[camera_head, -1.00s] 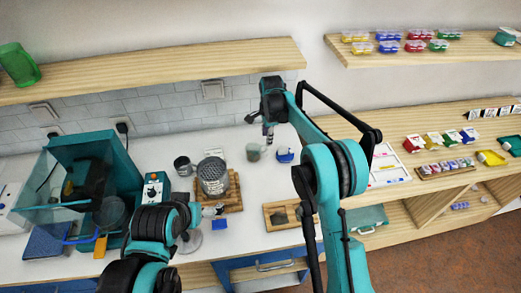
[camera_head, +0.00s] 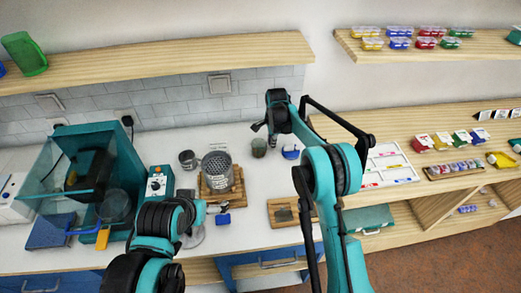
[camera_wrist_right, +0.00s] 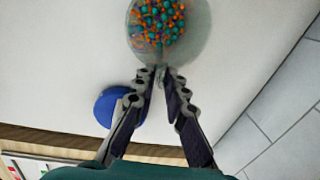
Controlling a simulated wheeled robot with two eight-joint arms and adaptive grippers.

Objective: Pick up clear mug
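The clear mug (camera_wrist_right: 166,22) shows at the top of the right wrist view. It is see-through and holds teal and orange beads. In the head view it is the small greenish mug (camera_head: 259,148) on the white counter, right of the metal perforated canister. My right gripper (camera_wrist_right: 160,76) is open and empty, its fingertips close to the mug's near edge; I cannot tell whether they touch. In the head view my right gripper (camera_head: 263,136) is just above the mug. My left gripper (camera_head: 216,207) is low over the counter, partly hidden by its arm; its opening is unclear.
A blue item (camera_wrist_right: 118,106) lies beside the right fingers; it also shows right of the mug (camera_head: 291,152). The perforated canister (camera_head: 217,172) stands on a wooden board, with a grey mug (camera_head: 188,160) to its left. A wooden tray (camera_head: 284,213) lies in front.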

